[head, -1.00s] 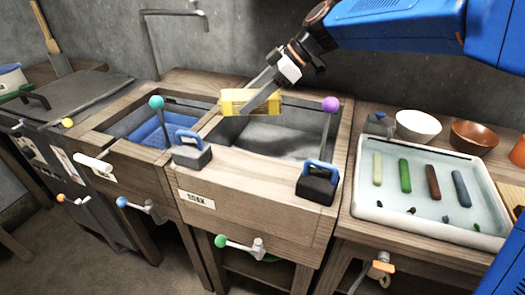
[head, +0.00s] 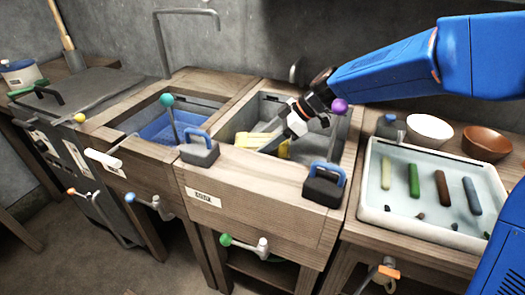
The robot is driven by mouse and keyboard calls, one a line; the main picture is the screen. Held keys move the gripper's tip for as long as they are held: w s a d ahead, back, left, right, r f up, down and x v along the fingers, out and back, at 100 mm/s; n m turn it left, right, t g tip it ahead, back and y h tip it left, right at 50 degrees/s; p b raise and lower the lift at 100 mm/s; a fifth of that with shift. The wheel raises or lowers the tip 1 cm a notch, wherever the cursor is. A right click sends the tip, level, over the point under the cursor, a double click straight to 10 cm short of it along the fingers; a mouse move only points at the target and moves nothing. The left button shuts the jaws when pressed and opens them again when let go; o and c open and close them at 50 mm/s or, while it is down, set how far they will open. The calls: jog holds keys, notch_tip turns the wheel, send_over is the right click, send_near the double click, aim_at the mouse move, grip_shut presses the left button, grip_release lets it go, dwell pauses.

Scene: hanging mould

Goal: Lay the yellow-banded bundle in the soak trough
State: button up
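The yellow bundle (head: 246,140) lies low inside the soak trough (head: 205,170), the wooden basin whose front label seems to read SOAK. My gripper (head: 271,143) reaches down into this trough, with a grey finger crossing over the bundle. The finger and the trough's front wall hide part of the bundle. I cannot tell whether the fingers are still closed on it or whether it rests on the bottom.
A basin with blue inside (head: 165,127) adjoins on the left. A teal-knobbed lever (head: 167,100), a purple-knobbed lever (head: 340,106) and two blue-handled blocks (head: 199,148) (head: 325,184) stand around the trough. A white tray (head: 375,210) with coloured bars is at right.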

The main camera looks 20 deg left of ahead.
jog(key=shift+f, duration=1.6)
jog(key=shift+f, duration=0.1)
jog(key=o, duration=1.1)
jog(key=shift+o, duration=0.2)
jog(key=v, duration=1.2)
jog(key=shift+a, duration=0.1)
